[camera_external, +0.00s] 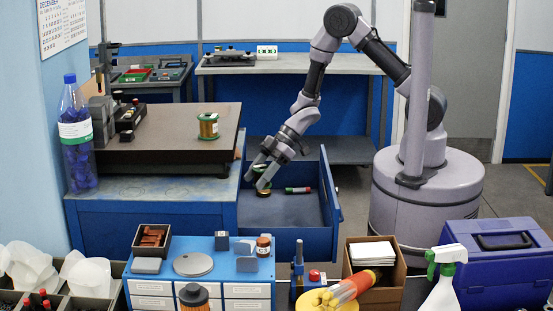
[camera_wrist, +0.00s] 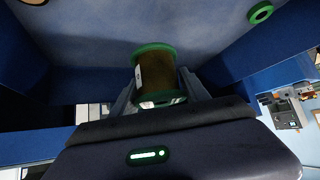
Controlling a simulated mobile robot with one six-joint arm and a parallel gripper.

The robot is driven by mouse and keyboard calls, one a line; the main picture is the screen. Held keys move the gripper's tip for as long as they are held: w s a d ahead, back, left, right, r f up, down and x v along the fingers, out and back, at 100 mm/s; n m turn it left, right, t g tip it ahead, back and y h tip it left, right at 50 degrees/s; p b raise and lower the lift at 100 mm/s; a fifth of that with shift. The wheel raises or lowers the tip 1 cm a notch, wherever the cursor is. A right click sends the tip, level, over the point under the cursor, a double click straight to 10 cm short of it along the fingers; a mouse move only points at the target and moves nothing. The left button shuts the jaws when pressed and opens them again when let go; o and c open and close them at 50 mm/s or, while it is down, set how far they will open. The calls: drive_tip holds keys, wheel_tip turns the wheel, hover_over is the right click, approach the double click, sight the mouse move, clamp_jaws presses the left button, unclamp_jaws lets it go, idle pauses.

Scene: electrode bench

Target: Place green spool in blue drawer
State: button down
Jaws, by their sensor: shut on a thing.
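My gripper (camera_external: 257,176) reaches down into the open blue drawer (camera_external: 290,213). It is shut on a green-rimmed spool (camera_external: 263,182), which is partly hidden by the fingers. In the wrist view the spool (camera_wrist: 156,76) sits between the two fingers, with dark brownish winding, green flanges and a white label. It is inside the drawer, low near the floor; I cannot tell whether it touches.
Another green-rimmed spool (camera_external: 208,126) stands on the brown plate (camera_external: 165,145) on the bench. A blue bottle (camera_external: 76,140) stands at left. The drawer's front part is clear. The front table holds a blue case (camera_external: 495,265) and a spray bottle (camera_external: 441,285).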

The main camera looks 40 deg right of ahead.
wheel_tip(320, 180, down, 10)
drive_tip(key=b, duration=0.5)
drive_tip(key=shift+r, duration=0.15)
drive_tip(key=shift+f, duration=0.2)
drive_tip(key=c, duration=0.6)
unclamp_jaws()
drive_tip(key=shift+o, duration=0.2)
